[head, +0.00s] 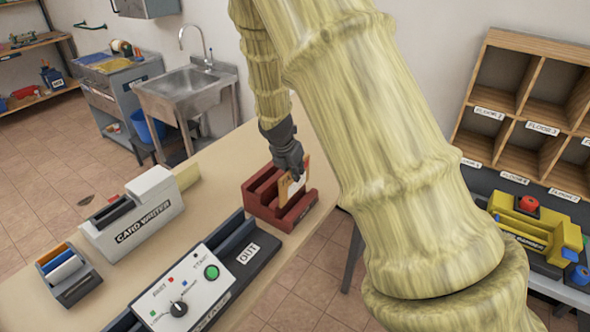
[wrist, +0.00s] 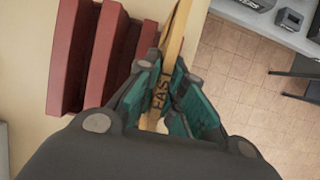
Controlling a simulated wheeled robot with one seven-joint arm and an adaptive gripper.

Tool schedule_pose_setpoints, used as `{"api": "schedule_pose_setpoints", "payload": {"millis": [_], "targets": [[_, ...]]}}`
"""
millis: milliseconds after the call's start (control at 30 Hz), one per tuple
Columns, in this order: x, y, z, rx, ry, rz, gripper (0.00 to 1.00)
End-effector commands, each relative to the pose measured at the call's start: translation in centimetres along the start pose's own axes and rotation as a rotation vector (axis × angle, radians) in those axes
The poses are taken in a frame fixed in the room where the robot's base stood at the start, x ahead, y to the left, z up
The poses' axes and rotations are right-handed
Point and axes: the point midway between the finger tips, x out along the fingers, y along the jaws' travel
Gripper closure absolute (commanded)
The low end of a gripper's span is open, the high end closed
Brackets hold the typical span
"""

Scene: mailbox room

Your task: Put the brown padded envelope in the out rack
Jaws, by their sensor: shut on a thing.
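My gripper (head: 294,172) is shut on the brown padded envelope (head: 291,189), which is thin, upright and has a white label. In the wrist view the rack (wrist: 101,62) lies left of the envelope. I cannot tell whether the envelope's lower edge is inside a slot.
A white card writer (head: 133,214) and a small card holder (head: 67,273) stand on the left. The table's right edge is close to the rack. Wooden pigeonholes (head: 527,110) stand at right.

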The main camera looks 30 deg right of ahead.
Motion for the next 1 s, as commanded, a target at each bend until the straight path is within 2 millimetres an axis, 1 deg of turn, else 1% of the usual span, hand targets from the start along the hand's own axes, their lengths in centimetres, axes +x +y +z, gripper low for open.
{"api": "schedule_pose_setpoints", "payload": {"millis": [600, 1000], "targets": [[2.6, -0.3, -1.2, -0.001, 0.0, 0.0, 1.0], [2.8, -0.3, -1.3, -0.001, 0.0, -0.001, 1.0]]}}
